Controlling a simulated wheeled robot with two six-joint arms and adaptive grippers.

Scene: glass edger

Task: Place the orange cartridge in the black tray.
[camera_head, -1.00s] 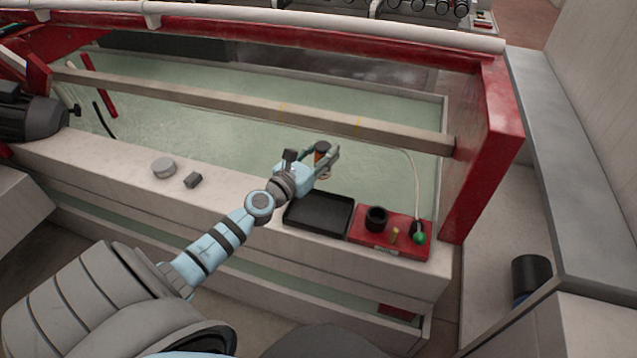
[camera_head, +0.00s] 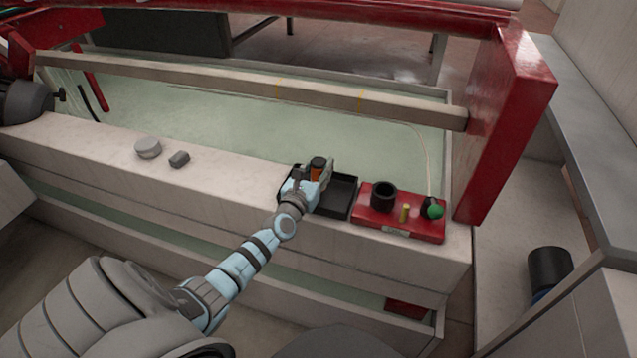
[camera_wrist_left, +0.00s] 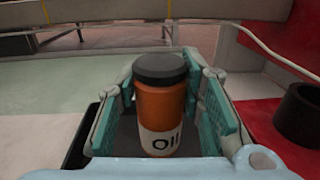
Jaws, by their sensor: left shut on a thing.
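The orange cartridge (camera_head: 317,170) has a black cap and a white band with dark lettering. It stands upright between the fingers of my left gripper (camera_head: 315,178), which is shut on it. In the left wrist view the cartridge (camera_wrist_left: 162,108) fills the space between the teal finger pads. The black tray (camera_head: 342,197) lies on the pale ledge, directly below and around the gripper. The gripper and my wrist hide the tray's left part. I cannot tell whether the cartridge's base touches the tray floor. My right gripper is not in view.
Right of the tray is a red block (camera_head: 378,222) with a black cup (camera_head: 383,195), a small yellow peg (camera_head: 404,212) and a green knob (camera_head: 435,211). A round grey disc (camera_head: 148,148) and a small grey block (camera_head: 179,159) lie left. A beam (camera_head: 250,88) runs behind the ledge.

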